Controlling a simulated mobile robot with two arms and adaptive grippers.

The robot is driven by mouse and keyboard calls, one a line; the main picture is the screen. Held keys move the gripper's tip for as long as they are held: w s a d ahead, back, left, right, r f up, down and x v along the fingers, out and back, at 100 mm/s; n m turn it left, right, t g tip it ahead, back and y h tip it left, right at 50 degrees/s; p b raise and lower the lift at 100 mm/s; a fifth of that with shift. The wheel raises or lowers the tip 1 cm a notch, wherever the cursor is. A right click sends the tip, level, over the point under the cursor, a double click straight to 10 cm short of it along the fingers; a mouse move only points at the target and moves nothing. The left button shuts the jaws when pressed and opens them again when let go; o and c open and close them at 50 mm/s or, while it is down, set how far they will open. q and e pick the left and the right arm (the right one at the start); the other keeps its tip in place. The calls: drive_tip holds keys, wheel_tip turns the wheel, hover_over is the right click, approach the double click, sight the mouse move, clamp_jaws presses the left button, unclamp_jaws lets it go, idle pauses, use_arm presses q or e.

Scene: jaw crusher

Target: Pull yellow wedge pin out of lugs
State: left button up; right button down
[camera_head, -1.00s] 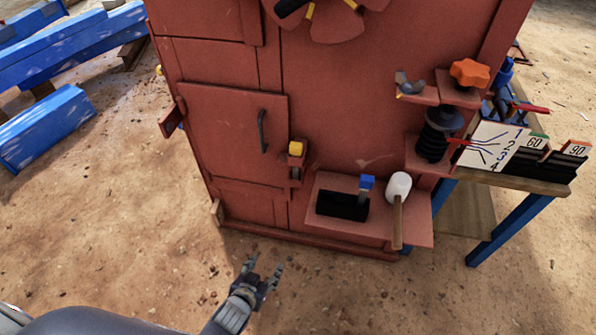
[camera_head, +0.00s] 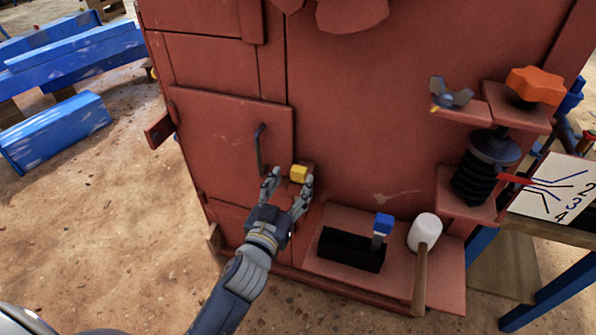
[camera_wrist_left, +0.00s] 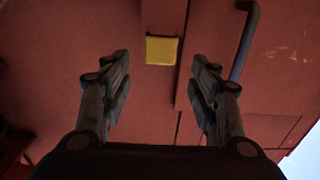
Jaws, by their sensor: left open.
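The yellow wedge pin (camera_head: 299,173) shows as a yellow block at the right edge of the small door on the red machine. The lugs (camera_head: 309,168) around it are mostly hidden by the pin and my gripper. My left gripper (camera_head: 288,186) is open, with its fingers just below and in front of the pin. In the left wrist view the yellow pin head (camera_wrist_left: 161,50) lies ahead, between and beyond the open fingertips (camera_wrist_left: 161,72). No contact is visible. My right gripper is not in view.
A black door handle (camera_head: 259,150) is left of the pin. Below right, a shelf (camera_head: 440,285) carries a black tray (camera_head: 352,250), a blue-topped tool (camera_head: 382,228) and a white-headed mallet (camera_head: 424,232). An orange knob (camera_head: 534,85) and black spring (camera_head: 480,178) are at right.

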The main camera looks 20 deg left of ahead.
sight(299, 168)
use_arm(q)
drive_tip(key=w, duration=0.6)
drive_tip(key=shift+d, duration=0.1)
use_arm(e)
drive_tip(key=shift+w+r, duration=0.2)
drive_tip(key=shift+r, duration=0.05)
use_arm(q)
clamp_jaws()
